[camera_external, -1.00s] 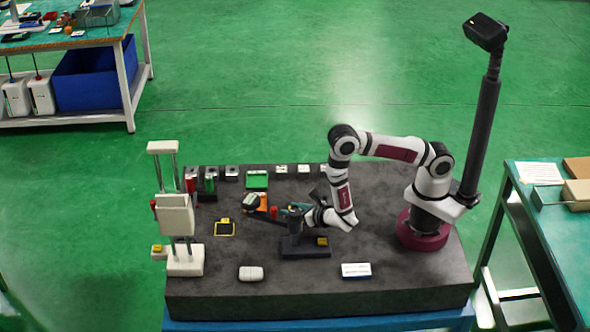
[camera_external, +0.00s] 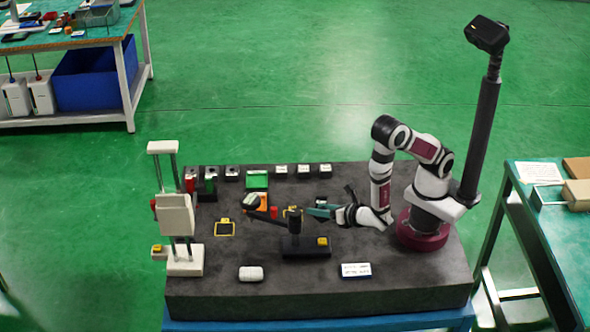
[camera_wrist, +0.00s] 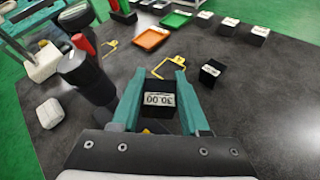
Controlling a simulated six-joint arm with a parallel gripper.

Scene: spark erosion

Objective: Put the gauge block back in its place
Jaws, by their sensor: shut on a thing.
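A gauge block (camera_wrist: 160,102) is black with a white label reading 30.00, upside down in the wrist view. It sits between the two teal fingers of my gripper (camera_wrist: 162,85), which is shut on it. In the external view my gripper (camera_external: 318,211) is just right of the dark stand's column, above the table; the block cannot be made out there. A yellow outline (camera_wrist: 158,70) lies on the table beyond the fingertips, partly hidden by them. Another yellow outline (camera_wrist: 110,46) lies farther left. Which one is the block's place cannot be told.
The dark stand (camera_external: 305,251) with a yellow mark on its base is close by my gripper. A black labelled block (camera_wrist: 210,72) stands just right of the fingers. Several labelled blocks (camera_external: 303,170) line the far edge. A white card (camera_external: 356,271) lies in front.

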